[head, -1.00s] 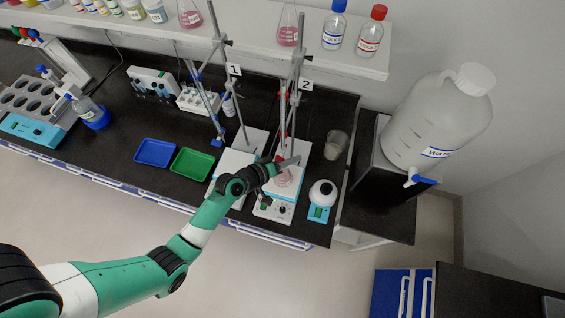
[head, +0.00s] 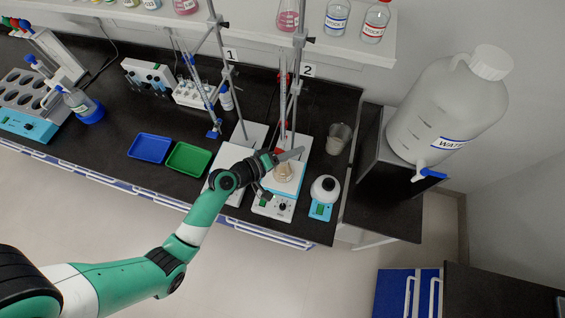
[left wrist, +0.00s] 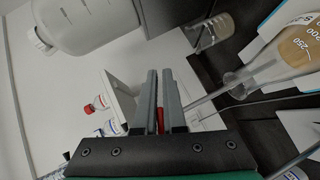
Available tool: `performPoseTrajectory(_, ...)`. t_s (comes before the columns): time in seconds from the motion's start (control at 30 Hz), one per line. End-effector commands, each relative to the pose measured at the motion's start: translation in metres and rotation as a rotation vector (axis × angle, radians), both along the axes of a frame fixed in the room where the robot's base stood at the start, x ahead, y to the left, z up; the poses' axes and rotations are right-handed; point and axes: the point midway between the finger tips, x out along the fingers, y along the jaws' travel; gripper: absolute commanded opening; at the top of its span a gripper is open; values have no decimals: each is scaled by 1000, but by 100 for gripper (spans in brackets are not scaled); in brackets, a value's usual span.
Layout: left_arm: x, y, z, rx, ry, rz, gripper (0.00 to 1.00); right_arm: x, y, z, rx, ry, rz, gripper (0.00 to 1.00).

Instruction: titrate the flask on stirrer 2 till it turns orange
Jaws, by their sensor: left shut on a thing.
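The flask (head: 284,173) stands on stirrer 2 (head: 273,206), under the stand marked 2 (head: 308,71). Its liquid looks tan-orange in the head view. In the left wrist view the flask (left wrist: 290,52), with volume marks, holds orange-tan liquid at the upper right. My left gripper (head: 290,156) is just above the flask, at the burette on stand 2. Its fingers (left wrist: 160,88) are shut on a red part, seemingly the burette's valve handle (left wrist: 160,119), mostly hidden between them. My right gripper is out of view.
Stirrer 1 with its stand (head: 242,142) is directly left. A small balance-like device (head: 323,195) and a beaker (head: 338,138) stand at right. A large water jug (head: 440,115) is farther right. Blue (head: 150,148) and green (head: 188,158) trays lie left.

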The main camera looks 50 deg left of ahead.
Motion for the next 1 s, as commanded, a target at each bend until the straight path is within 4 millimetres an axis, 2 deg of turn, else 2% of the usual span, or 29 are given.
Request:
performPoseTrajectory(0.03, 2, 1, 2, -17, -24, 2, 0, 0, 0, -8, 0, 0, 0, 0)
performPoseTrajectory(0.37, 2, 0, 7, -37, -33, 0, 0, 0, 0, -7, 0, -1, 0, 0)
performPoseTrajectory(0.53, 2, -1, 3, -105, -76, 1, 0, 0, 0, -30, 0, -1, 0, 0)
performPoseTrajectory(0.73, 3, -2, 9, -233, -150, 0, 0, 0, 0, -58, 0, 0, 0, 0)
performPoseTrajectory(0.83, 3, -2, 14, -277, -177, 0, 0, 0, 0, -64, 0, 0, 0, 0)
performPoseTrajectory(1.0, 3, -3, 20, -296, -185, 0, 0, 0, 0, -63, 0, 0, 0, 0)
